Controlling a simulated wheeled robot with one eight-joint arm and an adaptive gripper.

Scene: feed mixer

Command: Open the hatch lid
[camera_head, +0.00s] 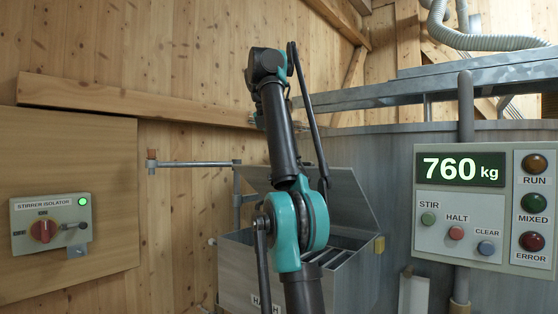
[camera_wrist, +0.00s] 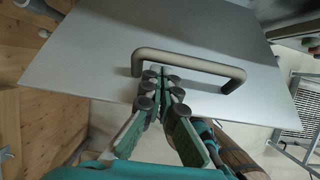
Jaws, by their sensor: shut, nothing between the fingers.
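In the head view, the grey hatch lid (camera_head: 347,205) stands raised and tilted above the hatch box (camera_head: 235,270), whose front label is partly covered by my arm. The box's opening shows to the right of my arm, with slats or bars inside. In the wrist view, the lid (camera_wrist: 100,55) is a flat grey panel with a dark bar handle (camera_wrist: 205,66). My gripper (camera_wrist: 162,75) is shut and empty, with its fingertips at the left part of the handle. I cannot tell whether they touch it. In the head view I cannot make out my gripper.
A stirrer isolator (camera_head: 50,222) with a red knob and lit green lamp is on the left wall. A control panel (camera_head: 484,208) reading 760 kg stands at the right. A metal bar (camera_head: 195,163) sticks out from the wooden wall behind the box.

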